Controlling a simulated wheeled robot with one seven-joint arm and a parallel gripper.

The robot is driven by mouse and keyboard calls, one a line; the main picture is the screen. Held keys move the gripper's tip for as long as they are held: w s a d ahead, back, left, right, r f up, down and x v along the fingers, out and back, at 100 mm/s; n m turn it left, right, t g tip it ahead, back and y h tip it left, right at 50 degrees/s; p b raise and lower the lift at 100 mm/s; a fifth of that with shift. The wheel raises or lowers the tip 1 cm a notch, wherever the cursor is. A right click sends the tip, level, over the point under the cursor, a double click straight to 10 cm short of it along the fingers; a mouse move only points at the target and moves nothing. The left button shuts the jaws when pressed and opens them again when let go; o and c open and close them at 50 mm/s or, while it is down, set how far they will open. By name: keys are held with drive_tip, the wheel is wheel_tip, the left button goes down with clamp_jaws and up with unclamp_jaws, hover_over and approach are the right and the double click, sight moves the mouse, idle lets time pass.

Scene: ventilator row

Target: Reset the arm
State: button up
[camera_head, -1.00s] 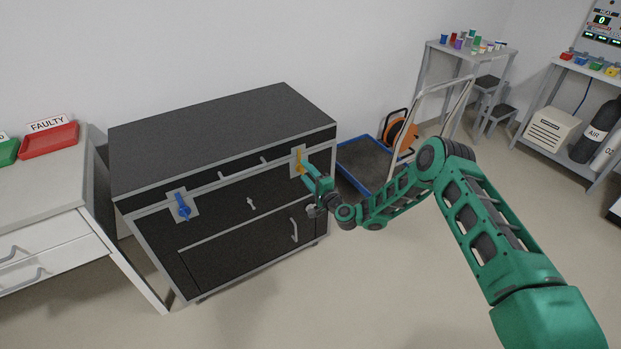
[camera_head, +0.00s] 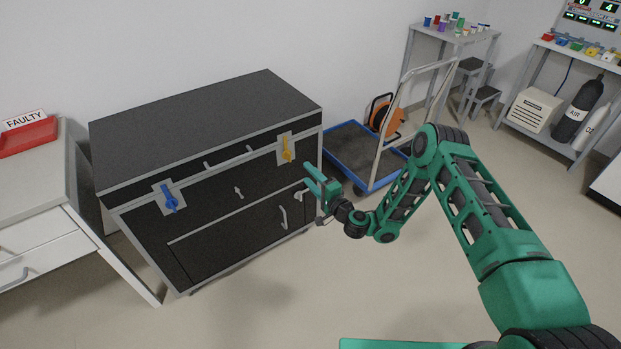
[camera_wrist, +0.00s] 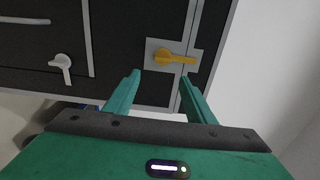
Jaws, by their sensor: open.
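My green gripper (camera_head: 318,183) is open and empty, held in the air in front of the right end of a black case with grey edges (camera_head: 205,130). A yellow latch (camera_head: 287,148) on the case's right front stands apart from the fingers. In the wrist view, the yellow latch (camera_wrist: 172,58) lies beyond my gripper's two spread fingers (camera_wrist: 157,92), with nothing between them. A blue latch (camera_head: 170,198) is on the case's left front. My arm reaches in from the lower right, bent at the elbow.
A blue-edged trolley (camera_head: 352,150) stands right of the case, near my arm. A white cabinet with a red FAULTY tray (camera_head: 28,137) is at the left. A shelf with gas cylinders (camera_head: 578,112) is at the right. The front floor is clear.

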idle(0.3)
